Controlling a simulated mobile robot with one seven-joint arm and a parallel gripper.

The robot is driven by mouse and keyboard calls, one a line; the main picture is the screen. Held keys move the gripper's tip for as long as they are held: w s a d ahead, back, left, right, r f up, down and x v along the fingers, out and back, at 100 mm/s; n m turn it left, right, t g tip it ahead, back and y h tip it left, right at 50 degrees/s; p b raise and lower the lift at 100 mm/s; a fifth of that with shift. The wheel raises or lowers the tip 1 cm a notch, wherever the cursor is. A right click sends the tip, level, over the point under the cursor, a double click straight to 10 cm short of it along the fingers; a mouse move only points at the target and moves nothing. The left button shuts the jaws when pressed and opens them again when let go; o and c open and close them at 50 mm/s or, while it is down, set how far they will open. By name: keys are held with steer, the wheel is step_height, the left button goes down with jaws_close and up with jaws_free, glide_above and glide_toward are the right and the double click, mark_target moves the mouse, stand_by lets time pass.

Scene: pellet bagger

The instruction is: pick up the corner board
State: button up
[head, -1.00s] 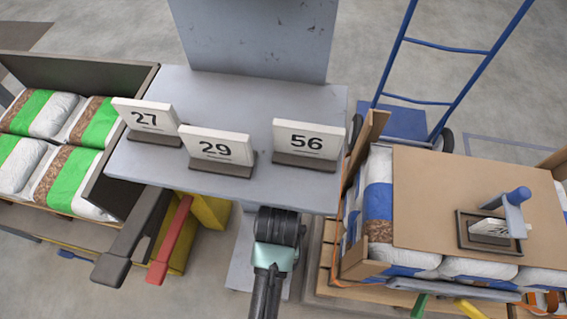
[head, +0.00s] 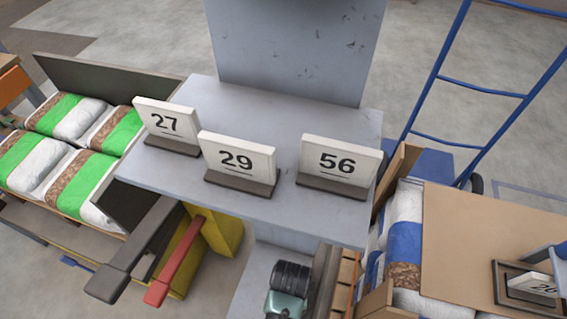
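Brown board pieces stand at the corners of the stacked pallet on the right. One upright piece (head: 397,180) is at its far left corner, and another (head: 376,300) is at the near left, cut by the frame edge. I cannot tell which one is the corner board. My gripper's fingers are not visible.
A grey table (head: 265,110) holds cards 27 (head: 165,122), 29 (head: 237,158) and 56 (head: 340,160). Red (head: 178,265) and dark (head: 130,255) levers jut out below it. A blue hand truck (head: 460,90) stands behind the pallet stack.

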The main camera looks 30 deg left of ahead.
jaws_close()
stand_by(1.4)
